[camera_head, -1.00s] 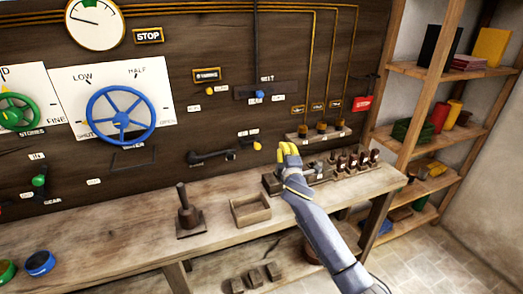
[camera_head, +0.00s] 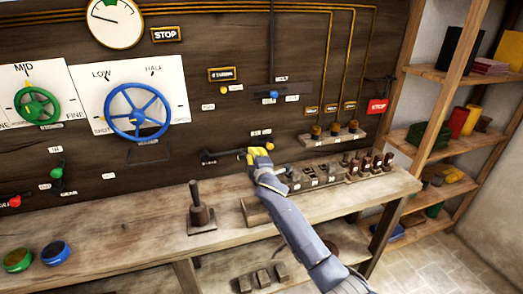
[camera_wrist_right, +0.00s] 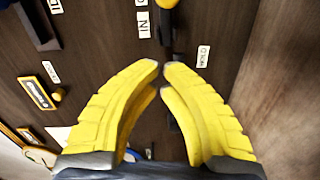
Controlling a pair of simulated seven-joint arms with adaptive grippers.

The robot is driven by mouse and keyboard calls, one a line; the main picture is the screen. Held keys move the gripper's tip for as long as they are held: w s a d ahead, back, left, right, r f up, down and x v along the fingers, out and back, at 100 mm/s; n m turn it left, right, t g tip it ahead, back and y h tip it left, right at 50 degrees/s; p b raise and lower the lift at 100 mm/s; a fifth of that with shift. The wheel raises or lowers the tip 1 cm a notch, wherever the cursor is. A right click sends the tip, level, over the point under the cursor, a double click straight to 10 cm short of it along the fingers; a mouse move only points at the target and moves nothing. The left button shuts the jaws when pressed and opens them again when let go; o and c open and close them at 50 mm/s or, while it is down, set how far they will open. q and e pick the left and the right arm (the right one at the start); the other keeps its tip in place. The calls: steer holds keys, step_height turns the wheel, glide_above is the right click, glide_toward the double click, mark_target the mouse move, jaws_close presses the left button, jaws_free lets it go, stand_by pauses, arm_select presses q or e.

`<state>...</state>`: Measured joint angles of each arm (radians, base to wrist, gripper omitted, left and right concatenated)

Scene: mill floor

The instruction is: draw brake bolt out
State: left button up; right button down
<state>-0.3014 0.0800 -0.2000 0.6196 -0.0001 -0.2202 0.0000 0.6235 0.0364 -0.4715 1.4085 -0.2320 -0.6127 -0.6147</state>
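The brake bolt is most likely the dark bar (camera_head: 222,155) low on the wall panel, with a yellow knob (camera_head: 270,146) at its right end. In the right wrist view the knob (camera_wrist_right: 168,3) is cut by the top edge, with the dark bar (camera_wrist_right: 178,42) below it. My right gripper (camera_head: 257,153) is at the bar, just left of the knob, hiding part of it. Its yellow fingertips (camera_wrist_right: 161,68) almost meet, with nothing clearly held between them. The fingers hide whether they touch the bar. My left gripper is in neither current view.
A workbench (camera_head: 160,237) runs below the panel, with an upright dark lever (camera_head: 197,205) on it. A wooden box (camera_head: 256,212) lies partly behind my right arm. Several dark-handled pieces (camera_head: 366,164) stand at the bench's right. Shelves (camera_head: 445,139) are at far right.

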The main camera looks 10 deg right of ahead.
mark_target(263, 143)
steer(key=w, duration=0.1)
steer(key=w+d, duration=0.2)
steer(key=shift+w+f, duration=0.25)
steer(key=shift+w, duration=0.05)
steer(key=shift+w+d+f, duration=0.1)
steer(key=shift+w+d, duration=0.15)
steer(key=shift+d, duration=0.35)
steer(key=shift+w+d+f, duration=0.1)
steer(key=shift+w+d, duration=0.05)
steer(key=shift+d, duration=0.4)
steer(key=shift+w+d, duration=0.15)
steer(key=shift+d, duration=0.35)
